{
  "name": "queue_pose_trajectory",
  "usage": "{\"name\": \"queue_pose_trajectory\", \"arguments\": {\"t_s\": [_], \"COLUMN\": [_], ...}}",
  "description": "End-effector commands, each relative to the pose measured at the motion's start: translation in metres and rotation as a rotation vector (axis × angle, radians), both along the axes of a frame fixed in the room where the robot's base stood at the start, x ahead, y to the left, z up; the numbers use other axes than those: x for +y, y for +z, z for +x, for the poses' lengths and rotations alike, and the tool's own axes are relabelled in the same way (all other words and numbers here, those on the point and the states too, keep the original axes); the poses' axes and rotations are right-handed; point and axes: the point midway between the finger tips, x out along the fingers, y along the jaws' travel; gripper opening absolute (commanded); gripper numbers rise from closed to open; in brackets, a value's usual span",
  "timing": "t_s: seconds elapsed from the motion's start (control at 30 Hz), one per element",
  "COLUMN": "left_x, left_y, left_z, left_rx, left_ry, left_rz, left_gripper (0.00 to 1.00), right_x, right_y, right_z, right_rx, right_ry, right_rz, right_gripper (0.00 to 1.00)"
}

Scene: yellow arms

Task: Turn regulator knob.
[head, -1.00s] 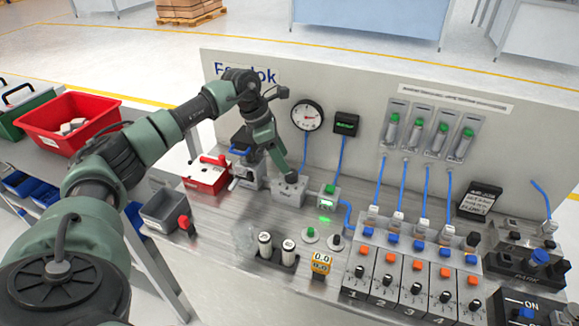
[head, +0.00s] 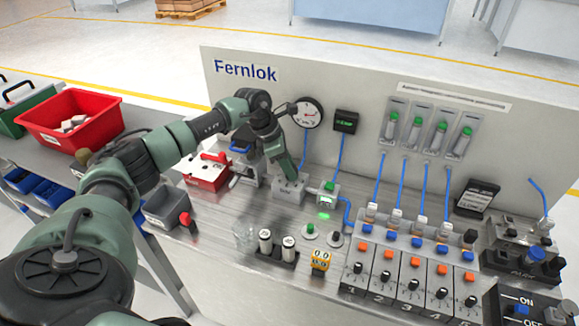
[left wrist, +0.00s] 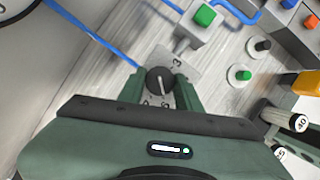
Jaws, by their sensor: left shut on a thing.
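The regulator is a grey metal block (head: 288,194) on the bench, below the round pressure gauge (head: 308,113). In the left wrist view its black knob (left wrist: 159,79) has a white pointer line and sits on a plate with printed marks, a 3 among them. My left gripper (head: 290,174) comes down onto the block from above. In the left wrist view its green fingers (left wrist: 160,88) stand on both sides of the knob and are shut on it. In the head view the fingers hide most of the knob. My right gripper is not in view.
Right of the regulator stands a small unit with a green button (head: 329,187) and blue hose. A red box (head: 207,172) stands to its left. Bottles in a black holder (head: 276,252) stand in front. Numbered valve modules (head: 412,275) fill the right side.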

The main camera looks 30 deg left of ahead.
Motion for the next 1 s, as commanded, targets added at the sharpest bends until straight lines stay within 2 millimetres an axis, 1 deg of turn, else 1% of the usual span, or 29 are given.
{"name": "queue_pose_trajectory", "arguments": {"t_s": [0.17,0.37,0.73,1.0], "left_x": [0.0002,-0.0001,-0.0023,-0.0036], "left_y": [0.0009,0.0015,0.0012,0.0002], "left_z": [0.0,-0.0003,-0.001,-0.0006], "left_rx": [-0.001,-0.002,-0.005,-0.006], "left_ry": [0.021,0.106,0.418,0.663], "left_rz": [0.0,0.0,-0.001,-0.001], "left_gripper": [0.0,0.0,0.0,0.0], "right_x": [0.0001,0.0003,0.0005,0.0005], "right_y": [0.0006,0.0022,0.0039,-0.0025], "right_z": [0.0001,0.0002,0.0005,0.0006], "right_rx": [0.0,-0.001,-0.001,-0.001], "right_ry": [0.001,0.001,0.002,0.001], "right_rz": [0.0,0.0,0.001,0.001], "right_gripper": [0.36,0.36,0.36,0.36]}}
